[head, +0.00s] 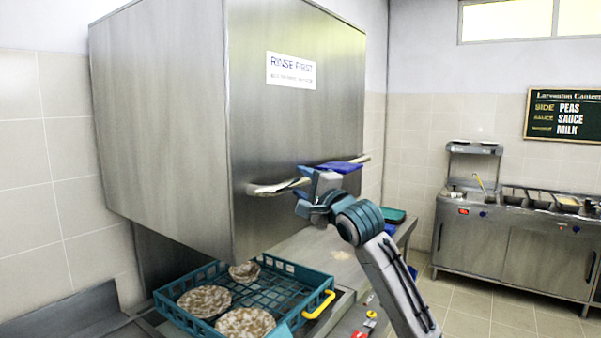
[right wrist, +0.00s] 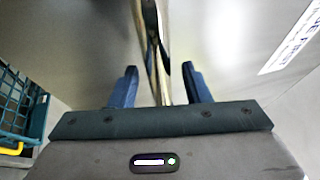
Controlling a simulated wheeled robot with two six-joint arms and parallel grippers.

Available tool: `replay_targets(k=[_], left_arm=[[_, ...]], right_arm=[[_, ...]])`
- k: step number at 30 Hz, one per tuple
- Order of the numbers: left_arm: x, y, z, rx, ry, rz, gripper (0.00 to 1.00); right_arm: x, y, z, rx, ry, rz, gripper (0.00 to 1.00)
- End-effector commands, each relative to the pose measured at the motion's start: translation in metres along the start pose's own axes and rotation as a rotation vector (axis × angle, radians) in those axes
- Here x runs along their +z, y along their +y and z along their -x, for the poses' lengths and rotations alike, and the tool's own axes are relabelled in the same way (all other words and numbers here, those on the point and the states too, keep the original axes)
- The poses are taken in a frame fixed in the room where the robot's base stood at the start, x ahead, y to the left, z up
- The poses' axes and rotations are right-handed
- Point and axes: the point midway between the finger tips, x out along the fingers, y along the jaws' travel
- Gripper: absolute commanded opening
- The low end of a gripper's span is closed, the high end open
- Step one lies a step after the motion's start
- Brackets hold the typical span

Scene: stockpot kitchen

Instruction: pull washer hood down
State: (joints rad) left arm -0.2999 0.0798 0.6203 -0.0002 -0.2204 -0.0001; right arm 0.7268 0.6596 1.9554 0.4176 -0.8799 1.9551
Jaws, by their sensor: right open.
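The washer hood (head: 165,110) is a big stainless steel box with a "RINSE FIRST" sign. It is raised, with its lower edge above a teal dish rack (head: 300,268). A pale bar handle (head: 270,188) runs across its front. My right gripper (head: 318,177) is at the handle, with its blue fingers open. In the right wrist view the handle (right wrist: 150,35) runs between the two fingers of the right gripper (right wrist: 160,75), with gaps on both sides. The fingers hide part of the handle in the head view. My left gripper is not in view.
The rack holds several soiled round dishes (head: 204,301) and has a yellow handle (head: 319,305). A steel counter (head: 325,255) runs to the right of the hood. A serving unit (head: 510,240) stands at the far right, with open floor (head: 465,308) before it.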

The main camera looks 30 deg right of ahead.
Motion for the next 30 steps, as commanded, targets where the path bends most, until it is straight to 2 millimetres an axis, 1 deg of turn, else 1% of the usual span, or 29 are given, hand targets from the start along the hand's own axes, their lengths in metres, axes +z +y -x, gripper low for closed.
replay_targets(k=[1,4,13,14,18,20,21,26,30], left_arm=[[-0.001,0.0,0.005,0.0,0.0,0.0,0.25],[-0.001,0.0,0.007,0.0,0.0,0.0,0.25],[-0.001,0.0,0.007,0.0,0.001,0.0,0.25],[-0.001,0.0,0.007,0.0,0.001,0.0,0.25],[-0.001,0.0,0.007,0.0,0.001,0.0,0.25],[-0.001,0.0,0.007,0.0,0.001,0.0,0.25],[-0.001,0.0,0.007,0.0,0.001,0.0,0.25],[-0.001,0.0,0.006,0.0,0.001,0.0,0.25],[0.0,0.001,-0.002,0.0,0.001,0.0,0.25]], right_arm=[[0.0,-0.002,-0.006,0.0,0.0,-0.003,0.43],[0.0,-0.001,-0.011,0.0,0.0,-0.001,0.43],[0.0,0.001,-0.013,0.0,0.0,0.001,0.43],[0.0,0.001,-0.013,0.0,0.0,0.001,0.41],[0.0,0.001,-0.013,0.0,0.0,0.001,0.14],[0.0,0.001,-0.013,0.0,0.0,0.001,0.02],[0.0,0.001,-0.013,0.0,0.0,0.001,0.0],[0.0,0.002,-0.013,0.001,0.0,0.001,0.0],[-0.001,0.012,-0.011,0.002,0.0,0.001,0.0]])
